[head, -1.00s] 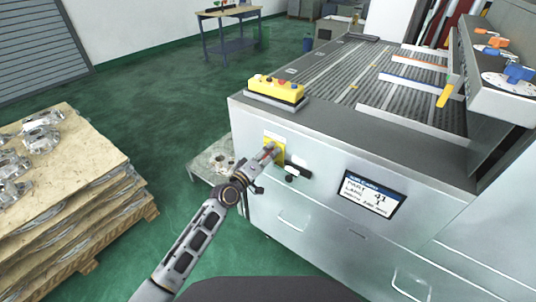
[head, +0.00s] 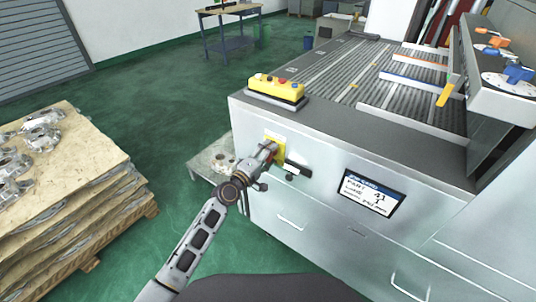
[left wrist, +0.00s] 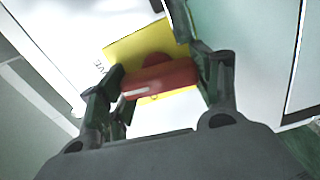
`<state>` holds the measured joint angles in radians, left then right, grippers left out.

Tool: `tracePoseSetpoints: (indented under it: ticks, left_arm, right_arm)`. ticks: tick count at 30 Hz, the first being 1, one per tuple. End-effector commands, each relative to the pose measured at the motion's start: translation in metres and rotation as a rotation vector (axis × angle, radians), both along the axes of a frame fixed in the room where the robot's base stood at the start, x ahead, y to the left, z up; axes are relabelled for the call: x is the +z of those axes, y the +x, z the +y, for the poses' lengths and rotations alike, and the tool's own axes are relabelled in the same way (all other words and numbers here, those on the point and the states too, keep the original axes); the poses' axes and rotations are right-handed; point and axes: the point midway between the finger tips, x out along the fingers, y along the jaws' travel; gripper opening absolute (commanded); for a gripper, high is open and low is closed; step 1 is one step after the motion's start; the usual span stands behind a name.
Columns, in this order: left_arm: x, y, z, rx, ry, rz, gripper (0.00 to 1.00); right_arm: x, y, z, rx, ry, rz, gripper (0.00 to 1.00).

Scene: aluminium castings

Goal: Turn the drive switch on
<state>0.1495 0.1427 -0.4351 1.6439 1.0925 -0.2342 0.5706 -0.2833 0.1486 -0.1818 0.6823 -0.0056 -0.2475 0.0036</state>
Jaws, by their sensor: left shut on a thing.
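The drive switch is a red handle (left wrist: 165,80) on a yellow plate (left wrist: 132,50), which has partly hidden lettering beside it. The plate (head: 278,152) also shows on the machine's front left panel in the head view. My left gripper (head: 267,152) is at the plate. In the left wrist view its fingers (left wrist: 160,82) are at the two ends of the red handle, shut on it. The handle lies across the gripper, at a slight angle to the plate's edge. In the head view the gripper mostly hides the handle. My right gripper is not in view.
A black handle (head: 297,172) sticks out just right of the plate. A screen (head: 370,193) is further right on the panel. A yellow button box (head: 276,88) stands on the machine's top corner. Stacked castings on boards (head: 85,160) stand at left, with green floor between.

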Motion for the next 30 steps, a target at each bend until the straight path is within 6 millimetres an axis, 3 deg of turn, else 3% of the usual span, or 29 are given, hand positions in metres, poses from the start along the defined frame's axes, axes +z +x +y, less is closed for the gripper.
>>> tracePoseSetpoints:
  ticks: [2, 3, 8, 15, 19, 30]
  left_arm:
    - [0.000, 0.000, 0.001, 0.002, 0.001, -0.001, 0.40]
    - [0.000, 0.000, 0.001, 0.002, 0.001, -0.001, 0.66]
    - [0.000, 0.000, 0.001, 0.001, 0.002, -0.001, 0.86]
    - [0.000, 0.000, 0.000, 0.000, 0.002, -0.001, 0.86]
    - [0.000, 0.000, 0.000, 0.000, 0.002, -0.001, 0.86]
    - [-0.001, -0.015, 0.011, 0.000, 0.003, -0.001, 0.86]
  right_arm:
    - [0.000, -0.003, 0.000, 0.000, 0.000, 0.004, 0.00]
    - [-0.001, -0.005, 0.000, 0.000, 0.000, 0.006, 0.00]
    - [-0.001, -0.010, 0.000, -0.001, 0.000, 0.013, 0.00]
    - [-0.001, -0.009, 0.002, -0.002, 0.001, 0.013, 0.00]
    - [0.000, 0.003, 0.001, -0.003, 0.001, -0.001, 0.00]
    - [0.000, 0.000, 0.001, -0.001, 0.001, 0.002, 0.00]
